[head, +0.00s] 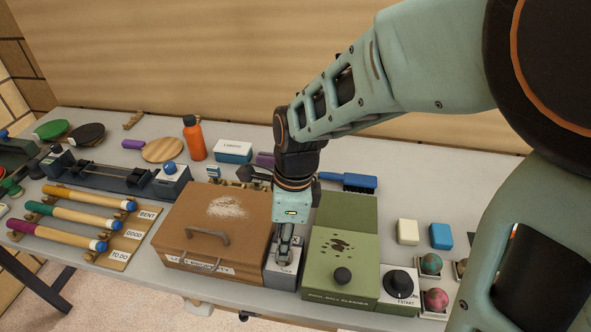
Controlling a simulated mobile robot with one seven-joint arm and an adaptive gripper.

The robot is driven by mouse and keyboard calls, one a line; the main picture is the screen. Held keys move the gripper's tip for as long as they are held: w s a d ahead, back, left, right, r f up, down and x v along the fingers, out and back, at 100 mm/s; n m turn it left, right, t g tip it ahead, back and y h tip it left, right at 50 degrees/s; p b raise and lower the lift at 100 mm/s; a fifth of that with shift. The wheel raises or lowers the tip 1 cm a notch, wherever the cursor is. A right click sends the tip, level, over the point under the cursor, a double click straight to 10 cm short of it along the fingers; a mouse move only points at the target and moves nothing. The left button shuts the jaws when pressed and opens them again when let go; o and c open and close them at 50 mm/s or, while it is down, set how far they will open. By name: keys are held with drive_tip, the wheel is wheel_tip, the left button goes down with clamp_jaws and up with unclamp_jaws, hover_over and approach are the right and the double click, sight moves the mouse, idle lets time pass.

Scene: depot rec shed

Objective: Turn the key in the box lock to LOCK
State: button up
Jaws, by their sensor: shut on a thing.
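The grey lock block (282,276) stands at the front right of the brown box (225,247), between it and the green ball cleaner. A small marking shows on its top, too small to read. My gripper (284,256) points down over the block, with its fingers shut at the top of it. The key is mostly hidden by the fingers, and I cannot tell which way it is turned. The brown box's lid is down, with a grey handle and a pale dusty patch on top.
The green ball cleaner (335,265) stands close on the right, with a black-knobbed dial unit (398,285) beyond it. A blue brush (347,181) lies behind. Cues on a wooden rack (122,247) lie at left. Bare table shows at the back right.

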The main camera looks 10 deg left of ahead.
drive_tip(key=shift+n, duration=1.3)
drive_tip(key=shift+n+g+p, duration=0.3)
drive_tip(key=shift+n+p, duration=0.1)
drive_tip(key=shift+n, duration=0.6)
drive_tip(key=n, duration=0.3)
drive_tip(key=shift+n+h+p, duration=0.3)
drive_tip(key=shift+n+p, duration=0.15)
drive_tip(key=shift+n, duration=0.35)
drive_tip(key=n, duration=0.3)
drive_tip(key=shift+g, duration=0.3)
